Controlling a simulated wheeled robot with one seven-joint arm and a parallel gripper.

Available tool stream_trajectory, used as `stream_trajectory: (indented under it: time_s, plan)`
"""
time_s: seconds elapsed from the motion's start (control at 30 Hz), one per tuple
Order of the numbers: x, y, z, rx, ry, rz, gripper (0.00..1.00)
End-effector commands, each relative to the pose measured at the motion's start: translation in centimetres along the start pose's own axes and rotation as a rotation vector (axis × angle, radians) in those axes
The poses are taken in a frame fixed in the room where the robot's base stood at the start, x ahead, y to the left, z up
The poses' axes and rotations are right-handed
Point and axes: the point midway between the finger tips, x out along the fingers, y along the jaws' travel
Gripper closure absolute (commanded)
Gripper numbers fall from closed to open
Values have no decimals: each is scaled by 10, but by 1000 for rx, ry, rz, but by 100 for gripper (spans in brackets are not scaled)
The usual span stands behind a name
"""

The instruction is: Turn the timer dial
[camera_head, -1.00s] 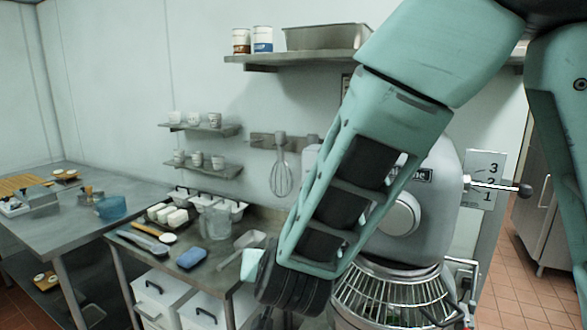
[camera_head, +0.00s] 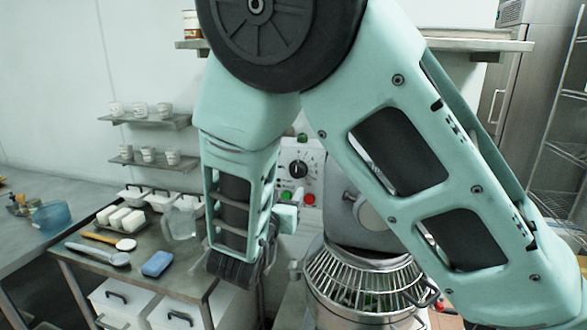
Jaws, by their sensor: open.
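The timer dial (camera_head: 299,169) is a round black knob with a pale pointer line on a light control panel (camera_head: 316,155) on the grey mixer. A small green button (camera_head: 287,196) and a red button (camera_head: 309,199) sit below it. My gripper (camera_head: 287,213) is open, just below the panel in the picture, and small and partly hidden behind my wrist. The dial shows between my arm links, apart from the gripper. I see nothing held, but the fingertips are hard to make out.
The mixer's wire bowl guard (camera_head: 365,275) stands below the panel. To the left, a steel table holds a clear jug (camera_head: 181,222), a blue sponge (camera_head: 157,263) and white blocks on a tray. Wall shelves (camera_head: 150,163) hold cups.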

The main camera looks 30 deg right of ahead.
Motion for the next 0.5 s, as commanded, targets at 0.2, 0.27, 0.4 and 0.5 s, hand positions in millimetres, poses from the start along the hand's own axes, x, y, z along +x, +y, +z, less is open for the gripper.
stream_trajectory:
  time_s: [0.2, 0.27, 0.4, 0.5]
  plan:
    - [47, 0, -4, -2, 0, 3, 42]
    - [60, 1, -4, -3, 1, 3, 42]
    - [85, 1, -3, -1, 0, 3, 42]
    - [98, 0, -2, -1, 0, 1, 42]
